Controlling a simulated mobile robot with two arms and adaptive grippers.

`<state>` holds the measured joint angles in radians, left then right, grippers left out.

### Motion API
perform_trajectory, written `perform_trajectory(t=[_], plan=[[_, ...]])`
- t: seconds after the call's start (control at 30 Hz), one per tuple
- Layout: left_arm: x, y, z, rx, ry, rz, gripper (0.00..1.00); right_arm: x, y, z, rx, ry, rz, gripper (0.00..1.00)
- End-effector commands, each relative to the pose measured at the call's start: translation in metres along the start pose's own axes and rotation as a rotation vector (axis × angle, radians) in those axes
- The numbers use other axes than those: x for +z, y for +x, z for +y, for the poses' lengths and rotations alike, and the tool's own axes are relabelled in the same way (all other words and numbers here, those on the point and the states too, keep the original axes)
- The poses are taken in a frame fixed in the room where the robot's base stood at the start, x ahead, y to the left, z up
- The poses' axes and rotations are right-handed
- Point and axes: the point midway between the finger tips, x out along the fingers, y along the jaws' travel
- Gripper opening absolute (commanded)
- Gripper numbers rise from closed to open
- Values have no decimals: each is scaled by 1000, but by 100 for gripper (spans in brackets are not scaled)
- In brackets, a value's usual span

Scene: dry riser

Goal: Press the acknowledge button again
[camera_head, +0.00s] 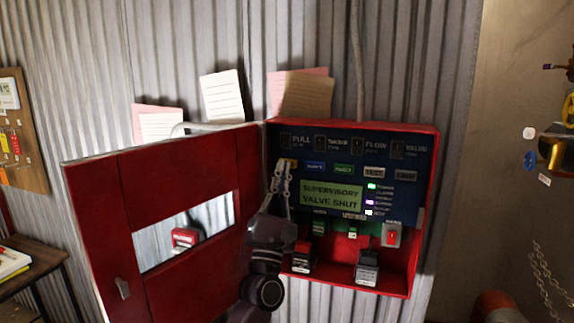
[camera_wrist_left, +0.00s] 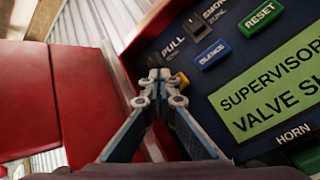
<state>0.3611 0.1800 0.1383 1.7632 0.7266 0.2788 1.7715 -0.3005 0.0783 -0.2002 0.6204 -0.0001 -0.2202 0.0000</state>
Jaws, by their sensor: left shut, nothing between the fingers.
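An orange-yellow button (camera_head: 283,163) sits at the left end of the button row on the blue panel (camera_head: 345,141). In the left wrist view the button (camera_wrist_left: 183,79) is partly hidden behind my fingertips, and its label cannot be read. My left gripper (camera_head: 287,167) is shut and empty, with its tips at the button; I cannot tell whether they touch it. In the left wrist view the gripper (camera_wrist_left: 160,76) points at the panel's left edge. The display (camera_head: 331,197) reads "SUPERVISORY VALVE SHUT". My right gripper is out of view.
A blue SILENCE button (camera_wrist_left: 213,54) and a green RESET button (camera_wrist_left: 262,18) are close right of the fingers. Grey buttons (camera_head: 374,172) follow. The red cabinet door (camera_head: 192,168) stands open at left. Lit lamps (camera_head: 371,186) and a red switch (camera_head: 392,236) are lower right.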

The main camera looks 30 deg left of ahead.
Motion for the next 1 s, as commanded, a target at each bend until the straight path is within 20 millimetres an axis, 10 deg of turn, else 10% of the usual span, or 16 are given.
perform_trajectory(t=[1.0], plan=[[-5,6,-5,0,0,0,0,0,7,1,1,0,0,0]])
